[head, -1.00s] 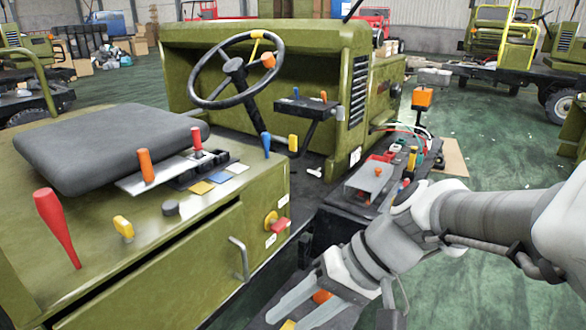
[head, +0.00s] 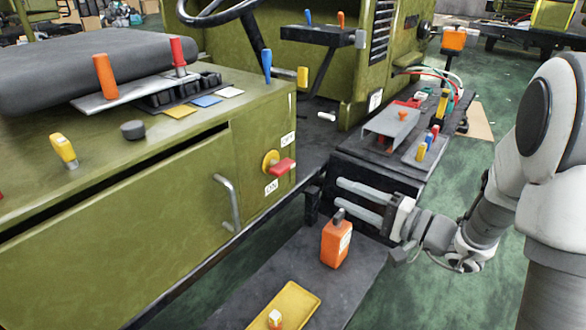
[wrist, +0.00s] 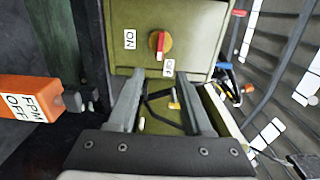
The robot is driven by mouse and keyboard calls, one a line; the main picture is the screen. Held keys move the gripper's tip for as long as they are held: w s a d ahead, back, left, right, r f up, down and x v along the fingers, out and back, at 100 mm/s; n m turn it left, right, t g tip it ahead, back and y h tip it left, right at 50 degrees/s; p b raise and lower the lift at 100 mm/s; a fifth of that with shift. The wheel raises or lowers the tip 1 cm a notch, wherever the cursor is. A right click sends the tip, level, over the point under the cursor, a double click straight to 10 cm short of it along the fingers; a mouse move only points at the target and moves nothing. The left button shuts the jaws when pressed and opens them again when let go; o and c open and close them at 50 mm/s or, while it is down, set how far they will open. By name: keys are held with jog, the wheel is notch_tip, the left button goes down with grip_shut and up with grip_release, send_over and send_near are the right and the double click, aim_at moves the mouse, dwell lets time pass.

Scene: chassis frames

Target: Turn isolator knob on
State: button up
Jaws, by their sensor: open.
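The isolator knob (head: 272,162) is a yellow disc with a red handle on the end face of the green seat box, between an OFF label above and an ON label below. In the wrist view the knob (wrist: 164,40) is ahead, just beyond the fingertips. Its red handle lies up and down in that picture, lower end towards the OFF label; the ON label is to the left. My gripper (head: 340,192) is open and empty, its two fingers pointing left towards the panel, apart from the knob. The open fingers (wrist: 163,74) also show in the wrist view.
An orange container (head: 335,243) stands on the dark running board below my gripper, and shows at the left in the wrist view. A yellow tray (head: 297,300) lies nearer. A grab handle (head: 230,203) sticks out left of the knob. A dark box with a grey cover (head: 391,128) stands behind.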

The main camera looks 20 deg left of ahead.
aim_at(288, 169)
jog(key=b+x, duration=0.2)
jog(key=x, duration=1.4)
jog(key=shift+a, duration=0.4)
jog(key=shift+c, duration=0.2)
grip_shut()
